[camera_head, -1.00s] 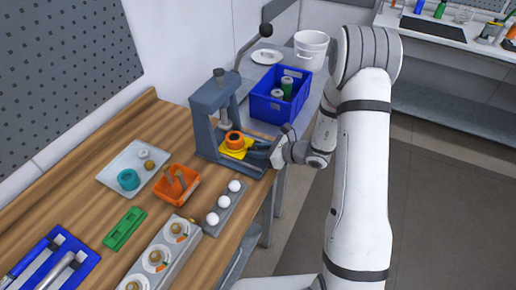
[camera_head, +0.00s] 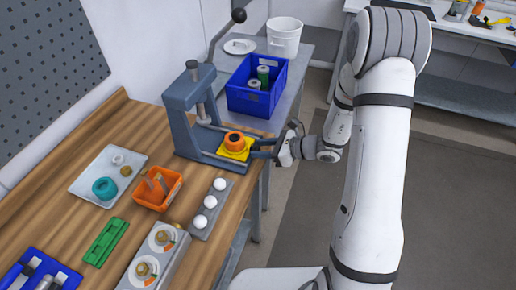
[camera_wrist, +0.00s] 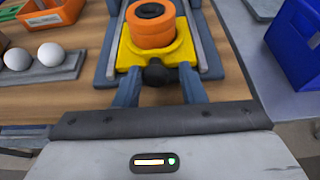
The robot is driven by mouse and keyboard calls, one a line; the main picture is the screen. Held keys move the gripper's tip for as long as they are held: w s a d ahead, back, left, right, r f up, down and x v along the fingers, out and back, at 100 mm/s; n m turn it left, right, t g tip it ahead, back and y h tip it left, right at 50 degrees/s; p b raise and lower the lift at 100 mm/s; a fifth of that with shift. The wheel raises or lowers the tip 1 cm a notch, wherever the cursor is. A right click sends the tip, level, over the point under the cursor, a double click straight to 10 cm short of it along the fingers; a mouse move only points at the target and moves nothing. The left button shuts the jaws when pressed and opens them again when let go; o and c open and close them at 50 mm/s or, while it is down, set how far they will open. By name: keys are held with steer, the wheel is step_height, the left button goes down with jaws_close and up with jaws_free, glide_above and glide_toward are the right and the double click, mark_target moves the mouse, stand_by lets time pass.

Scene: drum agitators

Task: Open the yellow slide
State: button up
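The yellow slide (camera_head: 236,152) sits low in the blue-grey press (camera_head: 190,110) and carries an orange cylinder (camera_head: 234,139) with a dark centre. In the wrist view the yellow slide (camera_wrist: 183,55) lies between two grey rails, with a black knob (camera_wrist: 157,72) on its near side. My gripper (camera_head: 260,149) reaches the slide from the right. In the wrist view my gripper's fingers (camera_wrist: 158,78) stand on both sides of the knob, apparently shut on it. The orange cylinder stands upright on the slide. In the head view the knob is hidden by the fingers.
A blue crate (camera_head: 262,108) with green-and-grey cylinders stands behind the press. An orange bin (camera_head: 158,204), a light tray (camera_head: 83,185) and a rack with white balls (camera_head: 200,236) lie on the wooden table. Open floor lies to the right.

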steer(key=shift+o, duration=1.1)
steer(key=b+v, duration=0.1)
steer(key=v, duration=0.6)
steer(key=shift+s+d, duration=0.2)
steer(key=shift+d, duration=0.1)
steer(key=shift+r, duration=0.15)
steer(key=s+r+n+g+h, duration=0.5)
steer(key=s+r+n+h, duration=0.4)
steer(key=s+n, duration=0.7)
steer(key=s+d+r+n+t+h, duration=0.3)
steer(key=d+r+n, duration=0.3)
steer(key=shift+d+t+h, duration=0.3)
steer(key=shift+h, duration=0.1)
